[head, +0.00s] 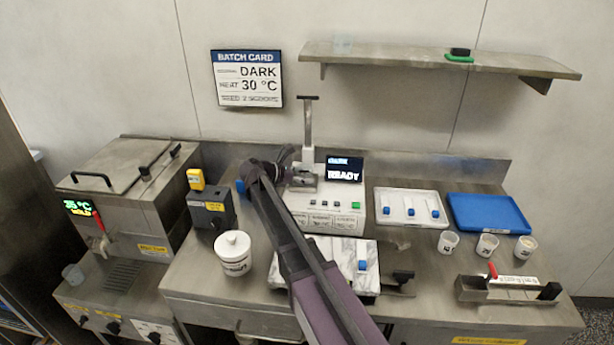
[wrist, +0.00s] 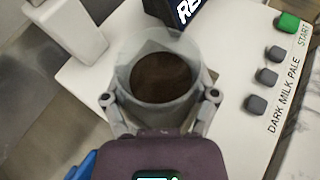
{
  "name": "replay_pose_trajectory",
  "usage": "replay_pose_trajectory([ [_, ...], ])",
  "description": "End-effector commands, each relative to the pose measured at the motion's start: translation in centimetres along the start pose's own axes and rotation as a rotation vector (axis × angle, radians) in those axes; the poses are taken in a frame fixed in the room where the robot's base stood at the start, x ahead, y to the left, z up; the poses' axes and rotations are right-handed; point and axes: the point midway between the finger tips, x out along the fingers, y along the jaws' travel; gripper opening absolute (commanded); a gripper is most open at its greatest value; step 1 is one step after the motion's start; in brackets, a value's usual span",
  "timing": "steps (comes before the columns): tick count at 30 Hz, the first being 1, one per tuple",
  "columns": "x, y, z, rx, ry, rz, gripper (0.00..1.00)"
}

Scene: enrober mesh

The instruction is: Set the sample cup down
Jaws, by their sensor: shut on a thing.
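The sample cup (wrist: 124,82) is clear and holds dark brown contents, seen from above in the wrist view. My gripper (wrist: 160,97) is shut on it, one finger on each side. The cup is over the white machine (wrist: 238,75), just in front of its dark display. Whether the cup's base touches the machine is hidden. In the head view my arm reaches across to the machine (head: 325,205), and the cup cannot be made out there. The display (head: 345,169) reads DARK and READY.
A marble slab (head: 345,255) lies in front of the machine. A white lidded jar (head: 234,252) stands left of my arm. A white tray (head: 408,207) with blue-handled tools, a blue tray (head: 490,213) and several small cups (head: 487,245) are to the right.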

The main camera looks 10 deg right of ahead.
Motion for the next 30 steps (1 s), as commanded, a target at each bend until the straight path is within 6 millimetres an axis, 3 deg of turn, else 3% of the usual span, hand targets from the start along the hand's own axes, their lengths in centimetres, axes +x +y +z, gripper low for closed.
replay_pose_trajectory([
  [13,0.28,-0.03,-0.65,0.0,0.0,0.0,0.19],
  [14,0.28,-0.03,-0.65,0.0,0.0,0.0,0.79],
  [16,0.28,-0.03,-0.65,0.0,0.0,0.0,0.99],
  [30,0.28,-0.03,-0.6,0.0,0.0,0.0,1.0],
])
